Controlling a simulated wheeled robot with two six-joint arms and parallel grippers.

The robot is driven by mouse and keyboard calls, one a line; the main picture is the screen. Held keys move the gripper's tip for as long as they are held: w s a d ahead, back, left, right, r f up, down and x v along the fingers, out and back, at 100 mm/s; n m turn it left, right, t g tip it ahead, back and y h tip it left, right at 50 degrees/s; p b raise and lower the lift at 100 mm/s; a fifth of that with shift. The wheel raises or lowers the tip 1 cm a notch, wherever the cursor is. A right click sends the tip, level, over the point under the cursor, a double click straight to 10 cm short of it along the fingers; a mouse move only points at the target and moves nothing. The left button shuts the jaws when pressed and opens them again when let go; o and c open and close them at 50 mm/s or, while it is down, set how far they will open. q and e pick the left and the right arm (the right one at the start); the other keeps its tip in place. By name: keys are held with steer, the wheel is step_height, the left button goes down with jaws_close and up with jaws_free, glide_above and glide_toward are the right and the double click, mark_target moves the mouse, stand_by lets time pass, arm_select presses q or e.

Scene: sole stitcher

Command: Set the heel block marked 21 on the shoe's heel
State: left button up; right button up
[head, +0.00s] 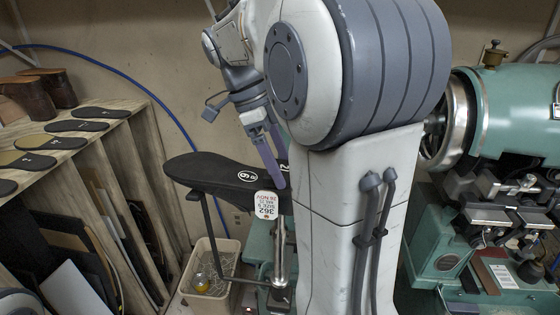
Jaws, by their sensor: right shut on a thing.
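A shoe (205,172) sits upside down on a metal stand, its black sole facing up with a round white 9 on it. Its toe points left; its heel end is hidden behind my arm. A white tag (267,205) reading 362 hangs at its near side. My right gripper (281,170) is at the right part of the sole, fingers down and shut. Between the fingers a dark piece shows with a white mark like a 2, apparently the heel block (285,167); most of it is hidden, and I cannot tell whether it touches the shoe. My left gripper is out of view.
A slanted wooden rack (120,125) at left bears several black soles and brown pieces (30,95). A beige bin (212,298) stands on the floor below the shoe. A green machine (515,110) stands at right. My large arm link blocks the middle.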

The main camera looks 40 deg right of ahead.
steer(key=shift+f, duration=0.2)
steer(key=shift+r, duration=0.25)
stand_by(0.6)
steer(key=o, duration=1.1)
steer(key=shift+o, duration=0.2)
steer(key=v, duration=1)
steer(key=shift+r, duration=0.2)
